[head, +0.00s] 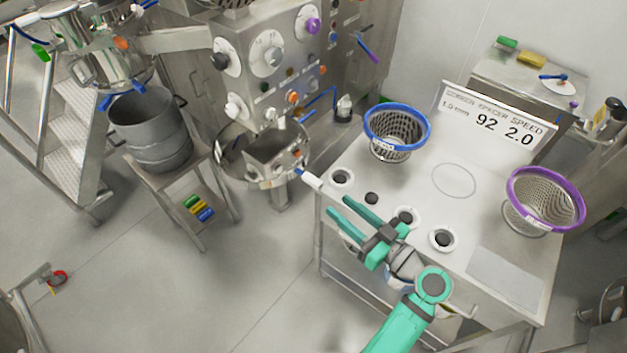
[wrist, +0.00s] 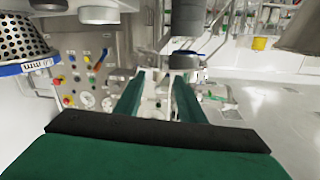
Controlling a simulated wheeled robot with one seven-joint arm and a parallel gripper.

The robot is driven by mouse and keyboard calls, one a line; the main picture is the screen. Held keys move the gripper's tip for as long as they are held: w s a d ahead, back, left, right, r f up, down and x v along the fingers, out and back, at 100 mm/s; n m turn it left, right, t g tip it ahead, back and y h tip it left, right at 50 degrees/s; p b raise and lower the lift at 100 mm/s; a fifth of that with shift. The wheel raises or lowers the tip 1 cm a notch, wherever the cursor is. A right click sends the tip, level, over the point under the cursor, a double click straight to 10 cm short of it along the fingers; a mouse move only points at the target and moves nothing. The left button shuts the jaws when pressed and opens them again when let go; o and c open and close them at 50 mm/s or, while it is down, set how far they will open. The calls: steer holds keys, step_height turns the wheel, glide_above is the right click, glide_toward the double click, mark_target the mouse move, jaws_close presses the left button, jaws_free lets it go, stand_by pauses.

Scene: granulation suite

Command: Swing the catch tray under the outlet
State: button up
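The catch tray (head: 230,170) appears to be the round steel pan low on the front of the steel machine in the head view. A handle with a blue collar and white grip (head: 311,179) sticks out from its right side toward the white-topped bench. A square steel chute (head: 270,150), which may be the outlet, sits over or within the pan; the exact overlap is hard to tell. My gripper (head: 338,205) is open and empty, right of and nearer than the handle, apart from it. In the wrist view, my two green fingers (wrist: 158,88) are spread, pointing toward the machine.
The bench (head: 455,215) carries a blue-rimmed basket (head: 397,130), a purple-rimmed basket (head: 545,195), several black knobs along its front edge and a speed sign (head: 495,125). A grey drum (head: 150,130) stands on a stand at left. The floor (head: 230,280) in front is clear.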

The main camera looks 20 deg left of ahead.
mark_target(321, 187)
steer(key=w+a+r+n, duration=0.1)
steer(key=a, duration=0.2)
steer(key=w+a+r+n+g+y, duration=0.1)
steer(key=a, duration=0.2)
steer(key=w+a+r, duration=0.1)
steer(key=a, duration=0.2)
steer(key=shift+a+r+n+g, duration=0.25)
steer(key=shift+r+n+g, duration=0.1)
steer(key=shift+n+g, duration=0.05)
steer(key=shift+c, duration=0.2)
jaws_close()
